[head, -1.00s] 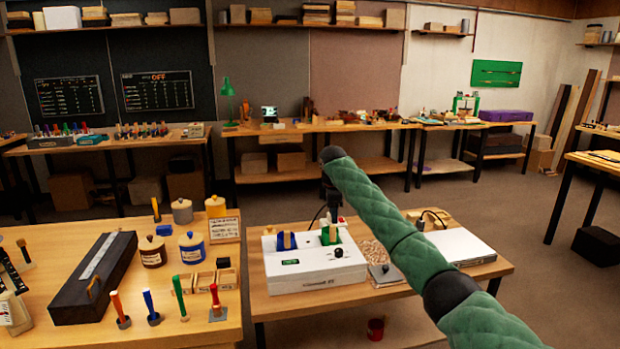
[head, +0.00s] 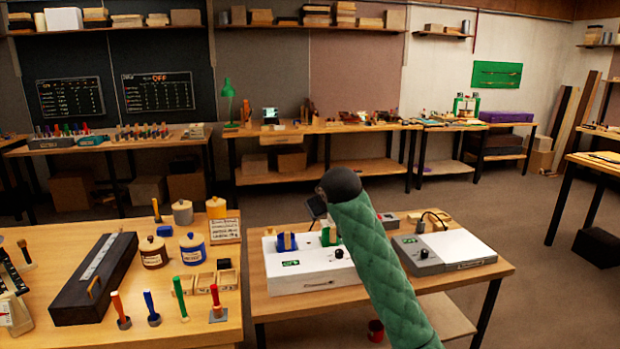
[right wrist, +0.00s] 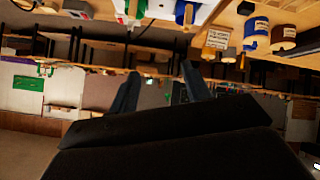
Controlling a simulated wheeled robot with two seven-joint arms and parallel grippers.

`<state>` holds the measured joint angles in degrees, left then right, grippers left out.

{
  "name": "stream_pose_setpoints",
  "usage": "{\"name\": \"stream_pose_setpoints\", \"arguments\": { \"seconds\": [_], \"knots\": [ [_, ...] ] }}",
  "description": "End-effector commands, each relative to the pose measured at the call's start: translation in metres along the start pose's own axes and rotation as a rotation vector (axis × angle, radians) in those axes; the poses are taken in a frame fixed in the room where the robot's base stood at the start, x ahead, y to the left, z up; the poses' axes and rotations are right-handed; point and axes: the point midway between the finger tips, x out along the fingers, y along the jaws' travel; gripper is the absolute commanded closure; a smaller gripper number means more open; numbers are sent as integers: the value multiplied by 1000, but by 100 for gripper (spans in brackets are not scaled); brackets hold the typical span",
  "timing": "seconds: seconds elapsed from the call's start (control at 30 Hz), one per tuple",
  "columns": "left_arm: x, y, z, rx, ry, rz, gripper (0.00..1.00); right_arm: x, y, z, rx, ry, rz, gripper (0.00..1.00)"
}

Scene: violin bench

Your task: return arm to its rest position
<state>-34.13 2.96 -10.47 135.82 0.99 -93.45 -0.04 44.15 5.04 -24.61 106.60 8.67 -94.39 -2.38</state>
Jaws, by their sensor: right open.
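My right arm (head: 365,245) rises from the bottom edge in the head view. It wears a green quilted sleeve and ends in a dark rounded joint in front of the right side of the white box (head: 310,275). My right gripper is mostly hidden behind this arm in the head view. In the right wrist view, where the room appears upside down, my right gripper (right wrist: 160,73) has its two dark fingers spread apart with nothing between them. My left gripper is in neither view.
The small table (head: 430,283) carries the white box and a grey-and-white device (head: 450,248) with a black knob. The left table (head: 215,326) holds a long dark case (head: 95,278), jars (head: 192,249) and upright coloured-handled tools. Open floor lies behind the tables.

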Motion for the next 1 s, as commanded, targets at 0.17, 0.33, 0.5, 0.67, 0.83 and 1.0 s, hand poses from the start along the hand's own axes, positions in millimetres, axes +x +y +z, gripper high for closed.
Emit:
{"name": "stream_pose_setpoints", "arguments": {
  "seconds": [0.17, 0.33, 0.5, 0.67, 0.83, 1.0],
  "knots": [
    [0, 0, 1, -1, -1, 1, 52, -9, -14, 58, 80, 9, -6, 52],
    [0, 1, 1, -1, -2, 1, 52, -18, -26, 113, 131, 2, -9, 52],
    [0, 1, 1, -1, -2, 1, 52, -27, -38, 169, 172, -19, -13, 52],
    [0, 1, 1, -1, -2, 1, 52, -36, -51, 222, 209, -52, -18, 52],
    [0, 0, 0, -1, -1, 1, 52, -46, -66, 280, 246, -100, -27, 52],
    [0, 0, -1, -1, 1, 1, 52, -56, -83, 337, 281, -159, -41, 52]
  ]
}}
